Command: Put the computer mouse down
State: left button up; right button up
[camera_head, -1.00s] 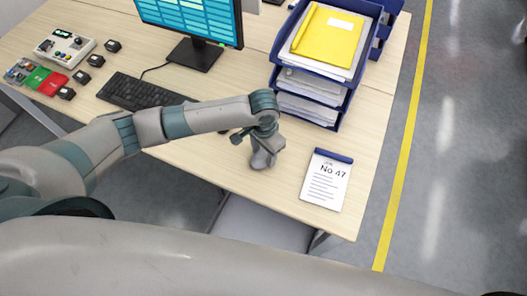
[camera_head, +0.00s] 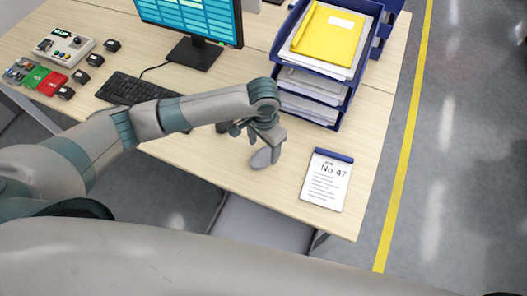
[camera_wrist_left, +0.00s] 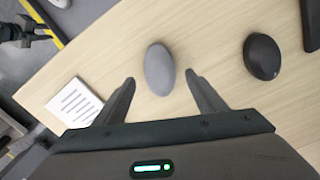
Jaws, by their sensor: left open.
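A grey computer mouse (camera_head: 261,158) lies on the light wooden desk, near its front edge. It also shows in the left wrist view (camera_wrist_left: 159,70), just beyond my fingertips. My left gripper (camera_head: 266,143) is open and just above the mouse. In the left wrist view its two fingers (camera_wrist_left: 160,81) stand wide apart, with nothing held between them. What looks like part of my right gripper (camera_wrist_left: 32,33) shows small and dark at that view's upper left corner; its jaws are unclear.
A black mouse (camera_wrist_left: 262,57) lies beside the grey one, mostly hidden behind my arm in the head view. A keyboard (camera_head: 130,89) and monitor (camera_head: 193,52) stand farther back. Blue stacked trays (camera_head: 333,119) stand behind the gripper. A "No 47" notepad (camera_head: 326,180) lies to the right.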

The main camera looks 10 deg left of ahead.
aim_at(263, 154)
pick_arm(q)
notch_tip(263, 154, up, 9)
jog(key=b, duration=0.1)
jog(key=shift+f, duration=0.15)
